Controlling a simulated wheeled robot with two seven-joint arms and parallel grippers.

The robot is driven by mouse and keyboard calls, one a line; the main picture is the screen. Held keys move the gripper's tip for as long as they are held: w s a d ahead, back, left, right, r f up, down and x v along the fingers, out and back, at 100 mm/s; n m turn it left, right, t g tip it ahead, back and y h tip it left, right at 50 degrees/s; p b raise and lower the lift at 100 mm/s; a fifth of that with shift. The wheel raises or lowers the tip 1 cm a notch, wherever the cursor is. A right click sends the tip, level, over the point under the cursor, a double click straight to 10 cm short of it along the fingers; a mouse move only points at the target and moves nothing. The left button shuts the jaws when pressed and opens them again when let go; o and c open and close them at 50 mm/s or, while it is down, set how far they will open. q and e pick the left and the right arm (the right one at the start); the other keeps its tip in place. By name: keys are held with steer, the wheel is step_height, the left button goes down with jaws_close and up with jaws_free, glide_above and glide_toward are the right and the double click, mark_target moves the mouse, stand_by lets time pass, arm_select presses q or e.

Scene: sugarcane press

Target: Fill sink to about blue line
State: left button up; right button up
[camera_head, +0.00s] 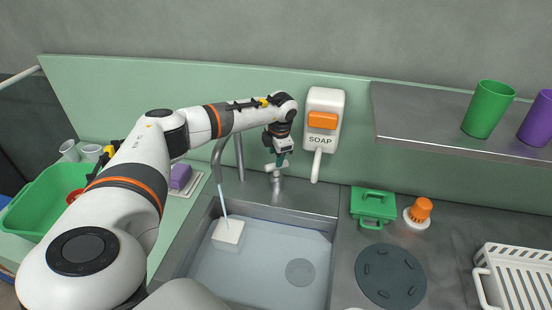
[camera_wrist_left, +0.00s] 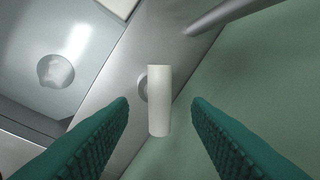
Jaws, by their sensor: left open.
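The metal sink (camera_head: 322,222) is at the lower middle of the head view and seems to hold clear, pale water (camera_head: 262,262). A white block (camera_head: 228,234) with a thin pale blue stick stands at its back left. The curved metal faucet (camera_head: 217,160) rises behind the sink. My left gripper (camera_head: 278,160) is open at the tap handle behind the sink. In the left wrist view, its teal fingers (camera_wrist_left: 160,103) stand either side of the white handle (camera_wrist_left: 159,88), with gaps on both sides. My right gripper is out of view.
A white soap dispenser (camera_head: 324,110) hangs on the wall just right of my left gripper. A metal shelf (camera_head: 420,120) with green and purple cups is at the upper right. A green tub (camera_head: 40,205) is at the left. A white rack (camera_head: 515,275) is at the lower right.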

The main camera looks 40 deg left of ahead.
mark_target(276, 169)
arm_select(q)
steer(key=shift+w+a+f, duration=0.1)
steer(key=shift+a+f, duration=0.1)
steer(key=shift+f, duration=0.9)
steer(key=shift+w+a+f, duration=0.1)
steer(key=shift+a+f, duration=0.1)
steer(key=shift+f, duration=0.85)
steer(key=shift+c, duration=0.3)
steer(key=c, duration=0.9)
